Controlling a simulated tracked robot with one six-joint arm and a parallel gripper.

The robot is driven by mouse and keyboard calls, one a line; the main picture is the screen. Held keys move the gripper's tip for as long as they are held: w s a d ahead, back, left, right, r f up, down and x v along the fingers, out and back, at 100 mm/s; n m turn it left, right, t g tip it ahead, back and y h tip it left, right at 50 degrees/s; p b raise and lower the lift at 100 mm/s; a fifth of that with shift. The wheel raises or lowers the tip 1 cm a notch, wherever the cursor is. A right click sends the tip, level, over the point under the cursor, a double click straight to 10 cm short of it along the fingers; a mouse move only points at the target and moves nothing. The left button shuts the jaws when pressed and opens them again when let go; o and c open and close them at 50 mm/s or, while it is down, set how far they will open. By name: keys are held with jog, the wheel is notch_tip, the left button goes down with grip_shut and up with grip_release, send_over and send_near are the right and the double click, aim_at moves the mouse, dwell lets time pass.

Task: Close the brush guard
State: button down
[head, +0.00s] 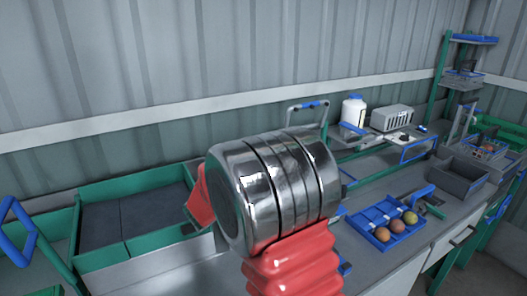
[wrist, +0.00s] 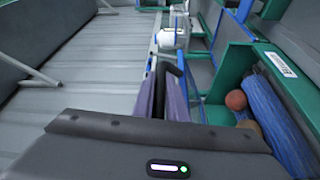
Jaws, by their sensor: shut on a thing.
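My gripper (wrist: 165,90) shows in the wrist view with its two dark fingers close together. It is shut on a thin dark bent bar (wrist: 172,69), which I take to be the brush guard's handle; the fingers hide most of it. A blue ribbed brush roller (wrist: 272,112) lies in a green housing (wrist: 288,85) to the right of the fingers. I cannot make out the guard panel or how far it stands open. In the head view my own wrist hides the gripper and whatever it holds.
An orange-red tomato (wrist: 236,99) sits beside the roller. In the head view a blue tray (head: 383,238) holds several fruits on the bench at right. A white jug (head: 352,110), a grey box (head: 392,118) and a grey bin (head: 463,172) stand behind. Green-framed bins (head: 140,178) stand left.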

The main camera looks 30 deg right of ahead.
jog(key=s+f, duration=0.4)
jog(key=f, duration=0.7)
jog(key=shift+f+m, duration=0.3)
jog(key=shift+f, duration=0.1)
jog(key=shift+a+f, duration=0.1)
jog(key=c, duration=2.1)
grip_release()
jog(key=o, duration=0.3)
jog(key=shift+w, duration=0.1)
jog(key=shift+o, duration=0.2)
jog(key=shift+r, duration=0.2)
jog(key=v, duration=1.4)
jog(key=shift+f, duration=0.35)
